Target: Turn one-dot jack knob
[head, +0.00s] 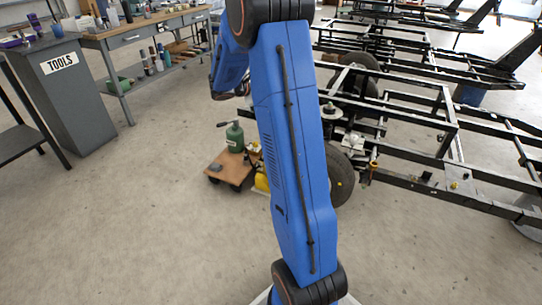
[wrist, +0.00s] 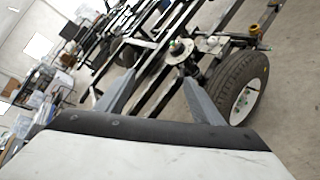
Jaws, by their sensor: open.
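No knob with one dot can be made out in either view. In the head view a green can-like object (head: 235,137) with a spout or handle stands on a low wooden dolly (head: 229,172). A yellow object (head: 262,182) beside it is partly hidden behind my blue arm; I cannot tell whether either is the jack. In the wrist view my gripper (wrist: 159,77) is open and empty, its two grey fingers spread. Beyond them are a wheel hub (wrist: 183,52) with a green spot and a tyre (wrist: 240,82). My gripper is hidden in the head view.
Black chassis frames (head: 440,165) fill the right side, with a tyre (head: 342,178) beside my arm. A grey TOOLS cabinet (head: 72,100) and a workbench (head: 150,28) stand at the left. The floor at front left is clear.

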